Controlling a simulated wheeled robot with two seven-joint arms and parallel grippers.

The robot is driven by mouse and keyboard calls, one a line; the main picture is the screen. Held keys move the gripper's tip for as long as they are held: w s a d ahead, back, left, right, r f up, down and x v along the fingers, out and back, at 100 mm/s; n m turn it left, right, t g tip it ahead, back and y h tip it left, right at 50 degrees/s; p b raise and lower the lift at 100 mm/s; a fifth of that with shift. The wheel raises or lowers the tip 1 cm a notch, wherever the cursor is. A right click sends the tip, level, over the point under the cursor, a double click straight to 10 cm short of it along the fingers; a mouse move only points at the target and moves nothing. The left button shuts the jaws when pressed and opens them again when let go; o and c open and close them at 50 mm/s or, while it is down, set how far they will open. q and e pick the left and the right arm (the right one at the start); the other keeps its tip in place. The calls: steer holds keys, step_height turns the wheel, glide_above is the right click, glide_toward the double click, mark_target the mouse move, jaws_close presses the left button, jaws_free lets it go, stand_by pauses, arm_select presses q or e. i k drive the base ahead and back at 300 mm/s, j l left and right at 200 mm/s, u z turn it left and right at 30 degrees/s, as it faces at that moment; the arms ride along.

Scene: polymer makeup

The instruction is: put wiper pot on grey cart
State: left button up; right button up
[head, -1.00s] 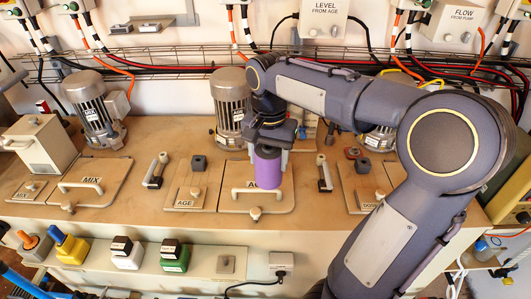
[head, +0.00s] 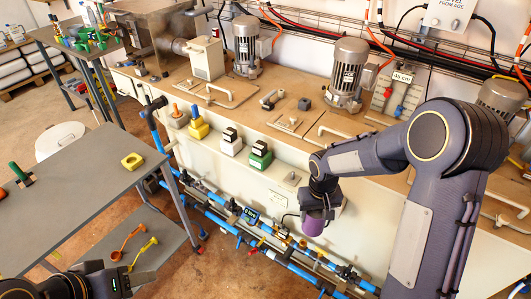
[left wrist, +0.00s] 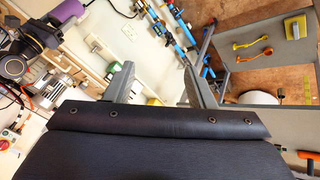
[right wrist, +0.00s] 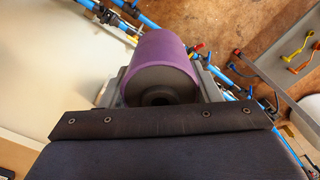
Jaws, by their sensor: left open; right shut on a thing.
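The purple pot (head: 314,224) is in my right gripper (head: 318,203), held in the air in front of the bench's front face. The right wrist view shows the pot (right wrist: 160,55) between the two fingers, with its round grey end toward the camera. The grey cart (head: 85,195) stands at the left of the head view, apart from the pot. My left gripper (head: 125,282) is low at the bottom left, near the cart's front side. The left wrist view shows its two fingers (left wrist: 156,85) apart with nothing between them.
A yellow ring-shaped block (head: 132,161) and a green-handled tool (head: 20,175) lie on the cart top, which is otherwise largely clear. Orange and yellow scoops (head: 143,252) lie on its lower shelf. Blue pipes (head: 290,262) run along the bench's base. Another cart (head: 80,48) stands behind.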

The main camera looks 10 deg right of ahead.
mark_target(85, 178)
steer(key=i+u, duration=0.15)
steer(key=u, duration=1.65)
